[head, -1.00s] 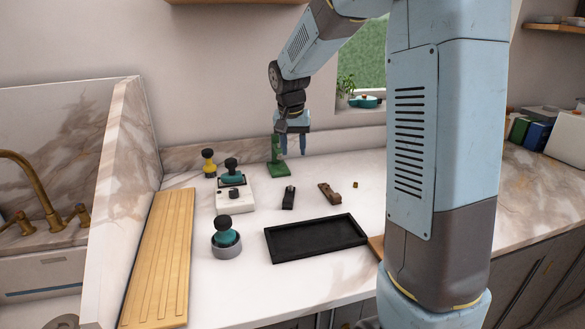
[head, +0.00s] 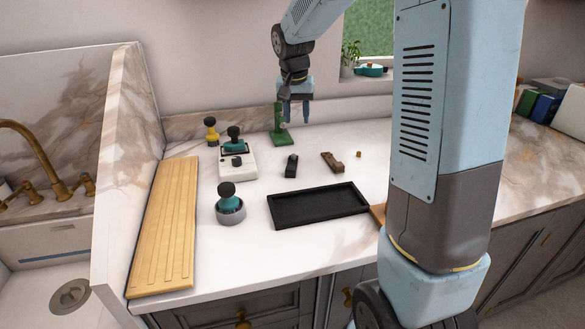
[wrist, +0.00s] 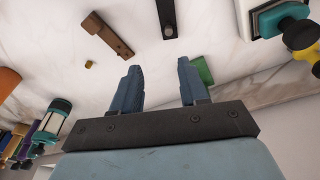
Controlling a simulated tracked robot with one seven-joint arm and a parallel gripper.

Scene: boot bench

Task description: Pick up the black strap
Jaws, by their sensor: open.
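The black strap (head: 291,165) is a short, narrow dark piece with a knob-like spot on top, lying on the white marble counter behind the black tray. In the wrist view the black strap (wrist: 167,18) is at the top edge, partly cut off, beyond my fingertips. My gripper (head: 295,118) is open and empty, fingers pointing down, above the back of the counter near the green stand (head: 281,136). It is higher than the strap and farther back. In the wrist view my gripper (wrist: 159,68) shows two separated fingers with nothing between them.
A brown strap-like piece (head: 332,162) and a small brass cube (head: 359,154) lie to the right. A black tray (head: 318,206) is in front. Knobbed tools, a white block (head: 238,167) and a wooden board (head: 165,230) are left. Counter around the strap is clear.

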